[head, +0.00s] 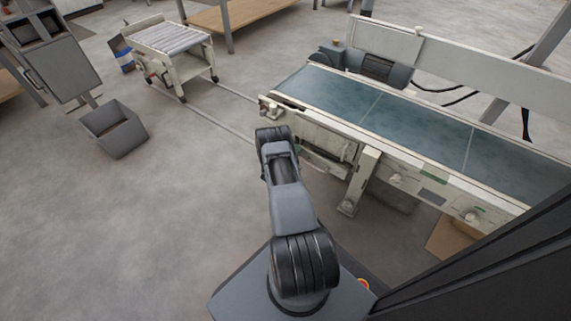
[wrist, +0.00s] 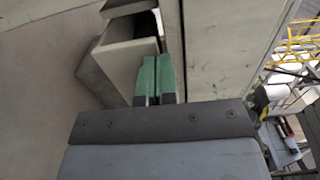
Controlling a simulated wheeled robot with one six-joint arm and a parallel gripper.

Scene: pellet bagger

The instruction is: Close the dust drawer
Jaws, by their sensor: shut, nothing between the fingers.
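A pale, box-like drawer (wrist: 128,58), which looks like the dust drawer, juts out beside a tall pale panel in the wrist view. Its dark inside shows, so it stands open. My gripper (wrist: 155,62) has green fingers, shut together and empty. They are close to the right of the drawer's wall, between it and the panel; I cannot tell whether they touch. In the head view my arm reaches to the conveyor's near left end; the gripper is hidden there, and I cannot make out the drawer.
The conveyor (head: 375,112) with a blue-green belt stands at the right. A grey open bin (head: 114,130) is on the floor at left, below a grey cabinet (head: 62,68). A roller cart (head: 170,38) stands at the back. The floor at left front is clear.

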